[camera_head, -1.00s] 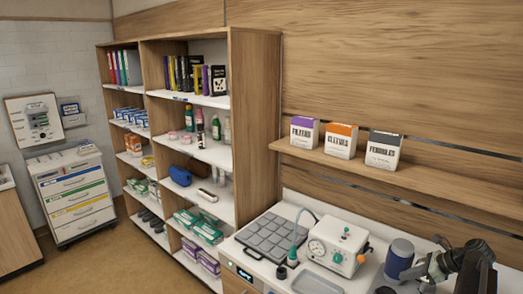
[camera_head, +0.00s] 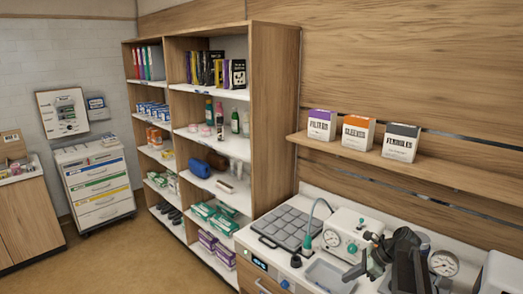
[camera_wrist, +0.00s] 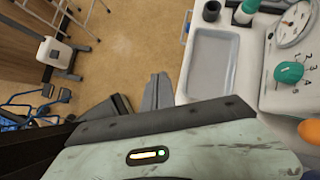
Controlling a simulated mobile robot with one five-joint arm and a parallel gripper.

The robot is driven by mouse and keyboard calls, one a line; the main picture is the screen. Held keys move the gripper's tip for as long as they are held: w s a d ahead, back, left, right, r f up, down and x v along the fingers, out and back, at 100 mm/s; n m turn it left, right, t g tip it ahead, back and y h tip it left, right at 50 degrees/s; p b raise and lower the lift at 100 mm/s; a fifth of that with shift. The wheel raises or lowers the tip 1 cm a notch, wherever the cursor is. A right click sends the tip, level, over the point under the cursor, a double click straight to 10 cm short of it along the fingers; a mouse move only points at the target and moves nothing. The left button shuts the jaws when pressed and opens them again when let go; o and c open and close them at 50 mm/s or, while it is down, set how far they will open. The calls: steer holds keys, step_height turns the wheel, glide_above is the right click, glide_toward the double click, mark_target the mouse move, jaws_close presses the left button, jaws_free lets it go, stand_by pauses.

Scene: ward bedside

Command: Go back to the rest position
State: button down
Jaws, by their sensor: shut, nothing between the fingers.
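My gripper (camera_head: 352,272) shows at the lower right of the head view, on my dark arm above the counter's front part. It is shut and holds nothing. In the wrist view its fingertips (camera_wrist: 141,96) point over the tan floor, left of the counter's edge. A shallow grey tray (camera_wrist: 212,62) lies on the counter to their right, apart from them. No marker of a rest position shows.
The white device with a gauge and green knob (camera_head: 340,234) stands behind my gripper, and the grey pad tray (camera_head: 288,226) lies to its left. A stocked shelf (camera_head: 273,115) stands farther left. Three boxes, the middle one orange-topped (camera_head: 358,132), stand on a wall ledge. Floor at left is clear.

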steer(key=s+a+f+n+g+h+b, duration=0.1)
steer(key=s+a+f+n+b, duration=0.2)
steer(key=a, duration=0.5)
steer(key=s+a+f+n+g+h, duration=0.1)
steer(key=s+a+f+n+h, duration=0.1)
steer(key=s+a+f+n, duration=0.45)
steer(key=shift+s+d+n+h+b, duration=0.15)
steer(key=shift+s+n+h, duration=0.35)
steer(key=shift+n, duration=1.6)
steer(key=shift+s+d+n+h+b, duration=0.2)
steer(key=shift+n+h, duration=0.65)
steer(key=shift+n, duration=1.2)
steer(key=shift+s+d+n+h, duration=0.1)
steer(key=shift+s+n+h, duration=0.45)
steer(key=shift+n, duration=1.55)
steer(key=shift+w, duration=0.15)
